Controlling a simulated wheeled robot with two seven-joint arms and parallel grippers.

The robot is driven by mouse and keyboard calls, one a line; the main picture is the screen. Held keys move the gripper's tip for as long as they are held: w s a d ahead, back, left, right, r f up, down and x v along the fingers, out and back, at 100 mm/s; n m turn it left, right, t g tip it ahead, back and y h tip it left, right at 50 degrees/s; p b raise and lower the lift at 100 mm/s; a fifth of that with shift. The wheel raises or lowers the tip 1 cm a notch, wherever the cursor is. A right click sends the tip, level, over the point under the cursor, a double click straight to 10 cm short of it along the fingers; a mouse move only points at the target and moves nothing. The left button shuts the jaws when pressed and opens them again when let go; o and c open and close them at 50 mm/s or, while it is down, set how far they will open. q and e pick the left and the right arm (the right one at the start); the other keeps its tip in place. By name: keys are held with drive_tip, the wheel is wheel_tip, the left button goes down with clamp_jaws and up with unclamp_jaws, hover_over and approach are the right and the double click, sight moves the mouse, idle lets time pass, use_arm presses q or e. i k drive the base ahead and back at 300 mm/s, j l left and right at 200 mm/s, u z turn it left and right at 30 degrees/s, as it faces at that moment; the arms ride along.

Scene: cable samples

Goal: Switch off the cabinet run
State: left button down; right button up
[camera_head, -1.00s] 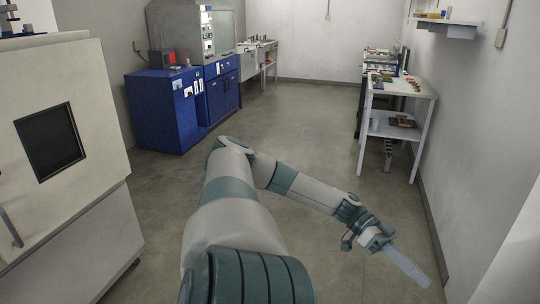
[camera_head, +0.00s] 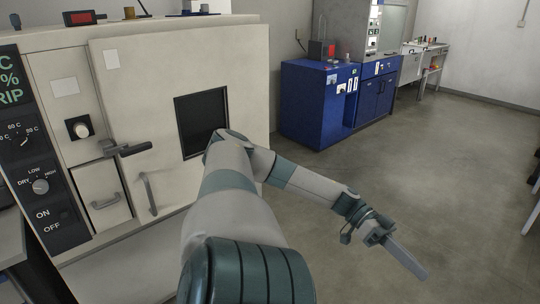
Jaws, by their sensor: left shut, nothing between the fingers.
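A cream cabinet (camera_head: 100,150) stands at the left, with a closed door (camera_head: 135,85) that has a dark window (camera_head: 201,122). Its black control strip (camera_head: 35,165) at the left edge carries a dial marked with temperatures (camera_head: 20,139), a dial marked DRY, LOW and HIGH (camera_head: 40,186), and the words ON and OFF (camera_head: 48,222). A black door handle (camera_head: 127,149) juts out beside the door. My left gripper (camera_head: 405,258) is shut and empty, held over open floor right of the cabinet and well away from the control strip. My right gripper is out of view.
Blue cabinets (camera_head: 318,105) with a hooded unit stand behind. A white bench (camera_head: 425,62) is farther back. Small items, including a red-faced box (camera_head: 80,18), sit on the cabinet top.

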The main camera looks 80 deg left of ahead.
sight(66, 214)
drive_tip(key=j+u, duration=0.15)
drive_tip(key=u, duration=0.35)
drive_tip(key=j+u, duration=0.2)
drive_tip(key=u, duration=0.25)
drive_tip(key=j+u, duration=0.15)
drive_tip(key=u, duration=0.35)
drive_tip(key=j+u, duration=0.15)
drive_tip(key=u, duration=0.35)
drive_tip(key=i+j+u, duration=0.1)
drive_tip(key=u, duration=0.35)
drive_tip(key=i+j+u, duration=0.1)
drive_tip(key=u, duration=0.4)
drive_tip(key=i+j+u, duration=0.1)
drive_tip(key=i+j, duration=0.3)
drive_tip(key=j, duration=0.1)
